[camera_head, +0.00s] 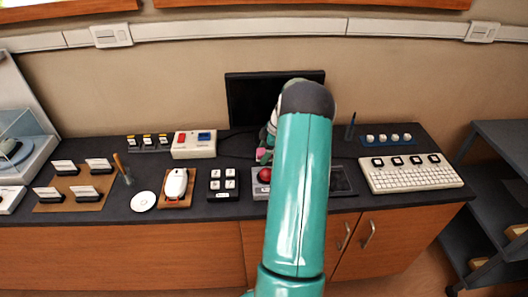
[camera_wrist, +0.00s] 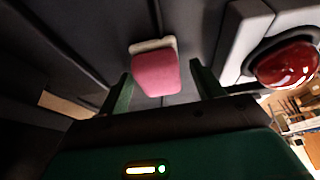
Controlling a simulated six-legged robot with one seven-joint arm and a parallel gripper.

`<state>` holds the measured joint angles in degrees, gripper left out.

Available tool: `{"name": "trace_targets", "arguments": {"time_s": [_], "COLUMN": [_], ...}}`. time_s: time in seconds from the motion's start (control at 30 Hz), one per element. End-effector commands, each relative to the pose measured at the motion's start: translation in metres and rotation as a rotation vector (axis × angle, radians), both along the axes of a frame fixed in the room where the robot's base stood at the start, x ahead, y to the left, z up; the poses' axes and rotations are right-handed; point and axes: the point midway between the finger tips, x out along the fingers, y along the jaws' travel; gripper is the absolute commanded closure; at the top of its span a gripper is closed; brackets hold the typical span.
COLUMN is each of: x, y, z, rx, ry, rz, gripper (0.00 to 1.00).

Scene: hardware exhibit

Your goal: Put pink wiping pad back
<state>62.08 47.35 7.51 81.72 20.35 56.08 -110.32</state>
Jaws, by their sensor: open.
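The pink wiping pad (camera_wrist: 156,74) shows in the wrist view as a rounded pink block with a pale strip (camera_wrist: 152,45) along its far edge. My gripper (camera_wrist: 164,84) is open, with one green finger on each side of the pad and dark gaps between. I cannot tell whether either finger touches it. In the head view, a small pink patch (camera_head: 261,154) shows beside my green arm, just above the counter. My arm hides most of my gripper there.
A red dome button (camera_wrist: 287,64) on a pale box is close to the right finger; the red button also shows in the head view (camera_head: 264,174). A dark monitor (camera_head: 249,100) stands behind. A keyboard (camera_head: 410,180) is right, a white mouse (camera_head: 175,184) left.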

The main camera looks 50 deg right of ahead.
Motion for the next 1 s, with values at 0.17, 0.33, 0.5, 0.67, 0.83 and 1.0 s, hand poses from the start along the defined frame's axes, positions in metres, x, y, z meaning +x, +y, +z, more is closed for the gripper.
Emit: {"name": "trace_targets", "arguments": {"time_s": [0.17, 0.33, 0.5, 0.67, 0.83, 1.0], "x": [-0.003, -0.013, -0.023, -0.031, -0.035, -0.035], "y": [-0.003, -0.012, -0.021, -0.028, -0.030, -0.030], "z": [0.013, 0.044, 0.079, 0.103, 0.113, 0.114], "rx": [-0.003, -0.003, -0.004, -0.002, 0.000, 0.000], "ry": [-0.001, -0.001, -0.002, -0.002, 0.000, 0.000], "rz": [-0.001, -0.002, -0.003, -0.001, 0.000, 0.000], "gripper": [0.34, 0.34, 0.34, 0.34, 0.34, 0.34]}}
